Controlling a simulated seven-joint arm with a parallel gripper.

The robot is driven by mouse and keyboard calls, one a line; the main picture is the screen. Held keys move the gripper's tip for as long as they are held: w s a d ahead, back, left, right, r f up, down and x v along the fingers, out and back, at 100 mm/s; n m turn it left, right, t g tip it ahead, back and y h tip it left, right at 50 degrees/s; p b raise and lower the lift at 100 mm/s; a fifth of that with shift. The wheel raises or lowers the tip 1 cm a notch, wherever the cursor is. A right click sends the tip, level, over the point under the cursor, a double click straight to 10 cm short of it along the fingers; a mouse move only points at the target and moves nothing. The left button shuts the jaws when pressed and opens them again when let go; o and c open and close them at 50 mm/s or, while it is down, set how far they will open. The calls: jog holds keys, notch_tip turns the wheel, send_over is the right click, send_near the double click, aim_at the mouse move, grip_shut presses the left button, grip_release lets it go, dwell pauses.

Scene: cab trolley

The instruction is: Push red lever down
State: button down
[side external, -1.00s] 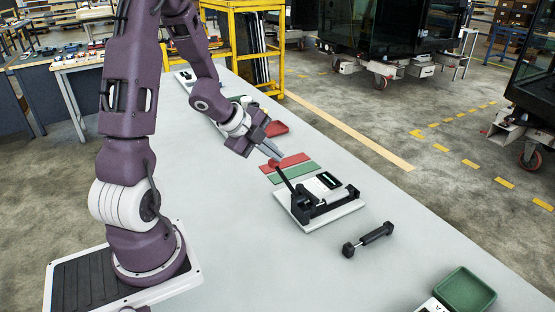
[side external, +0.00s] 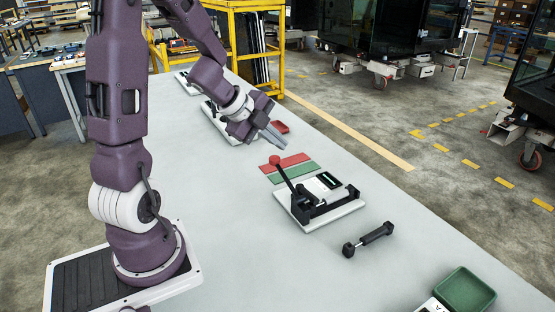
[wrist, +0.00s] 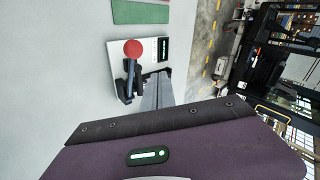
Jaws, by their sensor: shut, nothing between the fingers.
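The red lever is a black arm with a round red knob (side external: 274,160). It stands up at a tilt from a black mechanism on a white base plate (side external: 345,208). In the wrist view the red knob (wrist: 133,48) is left of my fingers, with the plate (wrist: 150,48) behind. My gripper (side external: 282,145) is shut and empty. In the side view its fingertips show just above and right of the knob, with a small gap. The fingers (wrist: 157,84) also show in the wrist view, covering part of the mechanism.
A red strip (side external: 287,161) and a green strip (side external: 294,173) lie on the grey table behind the plate. A black dumbbell-shaped handle (side external: 368,240) lies in front, and a green tray (side external: 464,290) stands at the lower right.

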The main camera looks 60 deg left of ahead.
jog(key=shift+d+r, duration=0.2)
jog(key=shift+r, duration=0.35)
jog(key=shift+d+r, duration=0.15)
jog(key=shift+r, duration=0.4)
